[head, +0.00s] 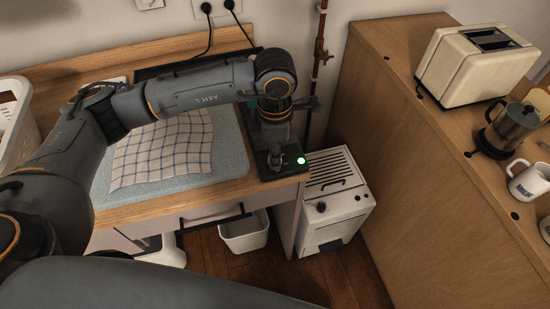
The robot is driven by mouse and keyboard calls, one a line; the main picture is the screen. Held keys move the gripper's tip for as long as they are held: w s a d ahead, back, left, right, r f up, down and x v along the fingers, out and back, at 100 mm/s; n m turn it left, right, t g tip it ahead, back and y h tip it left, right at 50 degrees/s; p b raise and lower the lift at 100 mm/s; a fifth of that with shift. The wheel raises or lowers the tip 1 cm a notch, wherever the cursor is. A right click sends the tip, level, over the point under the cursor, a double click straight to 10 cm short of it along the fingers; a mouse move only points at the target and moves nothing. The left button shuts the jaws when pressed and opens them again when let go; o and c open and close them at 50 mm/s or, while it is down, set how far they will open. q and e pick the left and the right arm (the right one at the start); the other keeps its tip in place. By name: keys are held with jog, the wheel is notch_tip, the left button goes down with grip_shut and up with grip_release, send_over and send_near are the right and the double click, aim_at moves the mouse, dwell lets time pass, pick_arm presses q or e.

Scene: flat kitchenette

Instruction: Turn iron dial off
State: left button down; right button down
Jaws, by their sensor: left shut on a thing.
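My left arm reaches over the ironing surface from the left and bends down at its wrist. My left gripper (275,156) is low over the dark iron unit (268,174) at the right end of the wooden table. It is shut on the small dial there. The gripper hides most of the dial, so its setting cannot be read. A green light (300,160) glows on the unit, just right of the gripper. My right gripper is not in view.
A checked cloth (160,152) lies on the grey ironing mat (215,178). A white appliance (335,195) with its own knob stands on the floor right of the table.

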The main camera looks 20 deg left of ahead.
pick_arm(q)
jog(key=shift+f+n+b, duration=0.1)
jog(key=shift+n+b, duration=0.9)
jog(key=shift+n, duration=0.4)
jog(key=c, duration=1)
grip_release()
jog(key=shift+r, duration=0.25)
notch_tip(320, 180, up, 12)
jog(key=shift+f, duration=0.15)
